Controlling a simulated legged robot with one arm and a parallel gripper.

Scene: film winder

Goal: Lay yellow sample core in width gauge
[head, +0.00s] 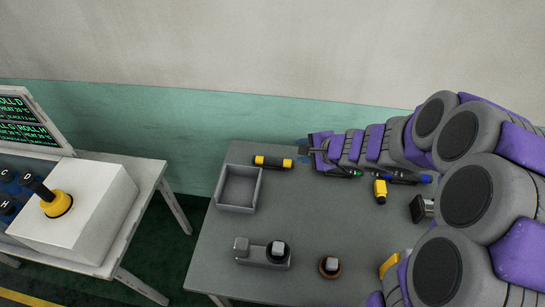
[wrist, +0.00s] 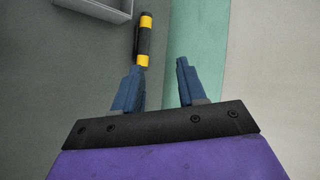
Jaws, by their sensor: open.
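A black cylinder with yellow bands, seemingly the yellow sample core (head: 272,162), lies on its side near the table's back edge. It also shows in the wrist view (wrist: 144,40), just beyond my left fingertip. My gripper (head: 303,148) is open and empty, near the cylinder's right end. In the wrist view, the gripper's blue fingers (wrist: 159,68) are apart, with the cylinder's near end by the left finger. Whether they touch is unclear. A grey base with raised blocks and a dark round part, possibly the width gauge (head: 262,262), stands at the front left of the table.
An open grey tray (head: 221,190) stands left of the cylinder. A brown round piece (head: 330,267), a yellow piece (head: 380,191) and several pens lie on the grey table. A second table with a white box (head: 85,225) is at left. The table's middle is clear.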

